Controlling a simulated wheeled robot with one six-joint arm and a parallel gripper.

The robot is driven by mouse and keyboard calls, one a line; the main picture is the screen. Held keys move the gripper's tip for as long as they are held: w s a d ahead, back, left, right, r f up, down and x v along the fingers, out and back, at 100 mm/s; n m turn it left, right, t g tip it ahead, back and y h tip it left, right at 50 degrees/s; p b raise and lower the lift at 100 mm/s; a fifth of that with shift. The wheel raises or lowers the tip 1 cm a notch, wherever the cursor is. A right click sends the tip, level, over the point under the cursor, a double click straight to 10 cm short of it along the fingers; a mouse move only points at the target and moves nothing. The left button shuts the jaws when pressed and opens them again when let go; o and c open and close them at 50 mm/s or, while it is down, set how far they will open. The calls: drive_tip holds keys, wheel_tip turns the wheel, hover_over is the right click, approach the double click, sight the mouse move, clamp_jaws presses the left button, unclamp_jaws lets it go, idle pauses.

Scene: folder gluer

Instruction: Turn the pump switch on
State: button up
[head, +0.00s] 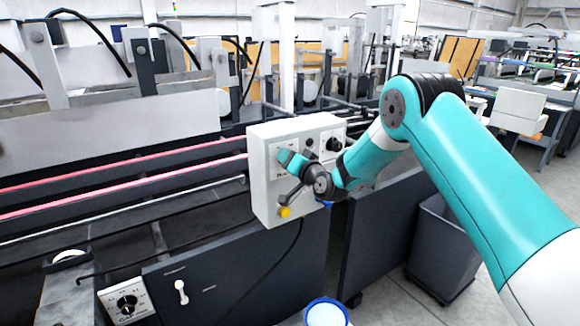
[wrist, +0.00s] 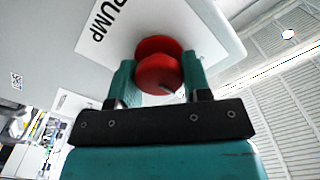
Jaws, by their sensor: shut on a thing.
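The pump switch is a red round knob (wrist: 158,72) on a white plate marked "PUMP" (wrist: 108,22) in the wrist view. A short dark mark shows on the knob's face. My gripper (wrist: 160,80) has its two teal fingers on either side of the knob, shut on it. In the head view my gripper (head: 288,192) is at the front of the white control box (head: 262,205), and my wrist hides the knob there.
A black knob (head: 334,145) and a yellow button (head: 285,212) are on the same box. A lower panel carries another dial (head: 126,304) and a white handle (head: 181,291). A grey bin (head: 445,250) stands on the floor at right.

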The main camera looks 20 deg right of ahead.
drive_tip(key=m+b, duration=0.2)
drive_tip(key=m, duration=0.4)
drive_tip(key=shift+d, duration=0.15)
drive_tip(key=shift+m, duration=0.4)
drive_tip(key=o, duration=0.9)
drive_tip(key=shift+f, duration=0.1)
drive_tip(key=b+v, duration=1)
drive_tip(key=v, duration=0.7)
drive_tip(key=shift+s, duration=0.15)
drive_tip(key=shift+d, duration=0.1)
